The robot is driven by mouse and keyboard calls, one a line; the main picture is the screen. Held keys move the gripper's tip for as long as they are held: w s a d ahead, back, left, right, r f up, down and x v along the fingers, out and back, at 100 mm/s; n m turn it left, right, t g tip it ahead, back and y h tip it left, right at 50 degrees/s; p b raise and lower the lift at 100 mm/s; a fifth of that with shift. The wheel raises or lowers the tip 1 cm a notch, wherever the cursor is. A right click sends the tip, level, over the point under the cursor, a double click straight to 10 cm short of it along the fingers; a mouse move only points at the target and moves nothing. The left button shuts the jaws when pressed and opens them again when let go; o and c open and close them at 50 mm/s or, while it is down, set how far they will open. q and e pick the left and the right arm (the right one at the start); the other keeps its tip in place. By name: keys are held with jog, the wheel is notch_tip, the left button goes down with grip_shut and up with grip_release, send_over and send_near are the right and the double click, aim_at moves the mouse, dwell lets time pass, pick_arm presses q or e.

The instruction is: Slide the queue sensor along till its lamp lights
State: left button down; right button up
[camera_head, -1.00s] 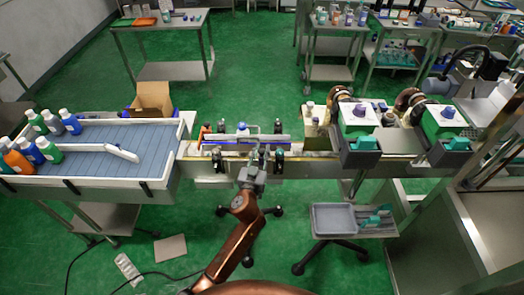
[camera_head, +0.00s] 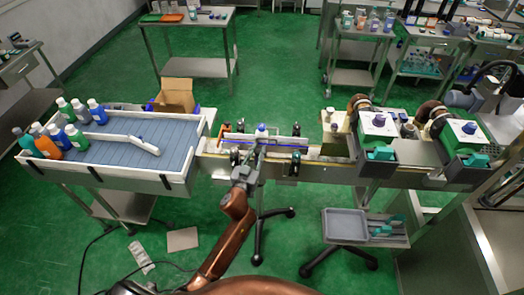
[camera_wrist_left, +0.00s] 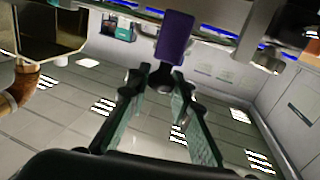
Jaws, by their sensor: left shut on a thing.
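My left gripper (camera_head: 250,168) is at the near side of the conveyor, between two black posts. In the left wrist view its green-padded fingers (camera_wrist_left: 162,84) close around a small dark knob (camera_wrist_left: 163,79). The knob is under a purple block (camera_wrist_left: 175,38), which looks like the queue sensor; it stands at the rail (camera_wrist_left: 222,38) with blue strips. In the head view the sensor is too small and too covered by the gripper to make out. I cannot make out a lit lamp. My right gripper is not in view.
A blue-capped bottle (camera_head: 261,130) stands on the conveyor (camera_head: 310,172). A blue-floored tray table (camera_head: 118,128) with several bottles is at the left. Two green-bodied units (camera_head: 376,128) stand at the right. A grey tray (camera_head: 345,224) sits below.

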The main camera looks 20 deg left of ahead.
pick_arm(q)
jog(key=shift+d, duration=0.1)
jog(key=c, duration=1.7)
grip_release()
jog(key=s, duration=1.2)
jog(key=shift+d, duration=0.3)
